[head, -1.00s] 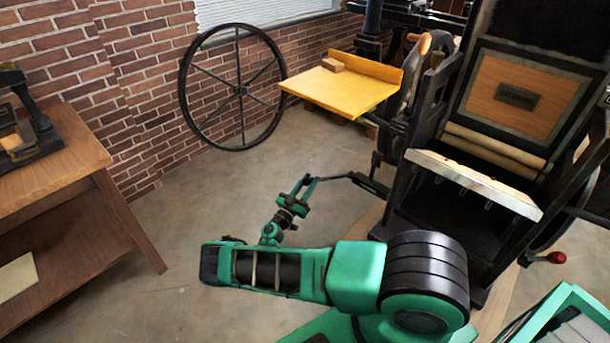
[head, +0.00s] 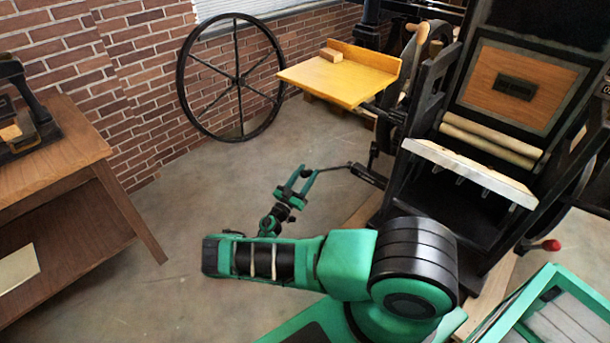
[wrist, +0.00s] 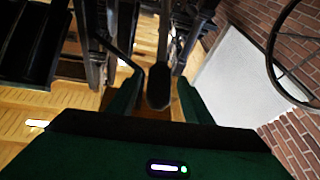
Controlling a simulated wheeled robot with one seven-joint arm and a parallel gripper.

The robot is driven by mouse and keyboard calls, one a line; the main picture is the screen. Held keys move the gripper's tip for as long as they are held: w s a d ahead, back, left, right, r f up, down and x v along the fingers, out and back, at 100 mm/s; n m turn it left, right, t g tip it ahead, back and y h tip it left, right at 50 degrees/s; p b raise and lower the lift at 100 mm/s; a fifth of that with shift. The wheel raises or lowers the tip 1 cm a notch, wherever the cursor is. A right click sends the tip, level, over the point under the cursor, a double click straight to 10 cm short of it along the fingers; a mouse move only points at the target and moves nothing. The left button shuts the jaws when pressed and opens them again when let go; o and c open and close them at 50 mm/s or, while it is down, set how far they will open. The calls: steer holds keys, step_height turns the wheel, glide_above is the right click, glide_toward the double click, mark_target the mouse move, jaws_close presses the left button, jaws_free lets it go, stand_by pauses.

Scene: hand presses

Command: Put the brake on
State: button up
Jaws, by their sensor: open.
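The press (head: 432,110) stands at the right, with a black lever (head: 366,174) reaching out low from its left side towards my gripper; this looks like the brake. My gripper (head: 303,178) is open at the lever's free end. In the wrist view the lever's dark, rounded end (wrist: 158,90) lies between the two green fingers of my gripper (wrist: 158,84), with a thin rod running up and left from it. I cannot tell whether either finger touches it.
A yellow feed table (head: 335,82) juts from the press above the lever. A large spoked wheel (head: 180,85) stands by the brick wall. A wooden table (head: 60,150) is at the left. A red-knobbed handle (head: 550,245) is at the right. The floor between is clear.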

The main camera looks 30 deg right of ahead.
steer(key=v, duration=1)
steer(key=shift+a+f, duration=0.15)
steer(key=shift+a, duration=0.15)
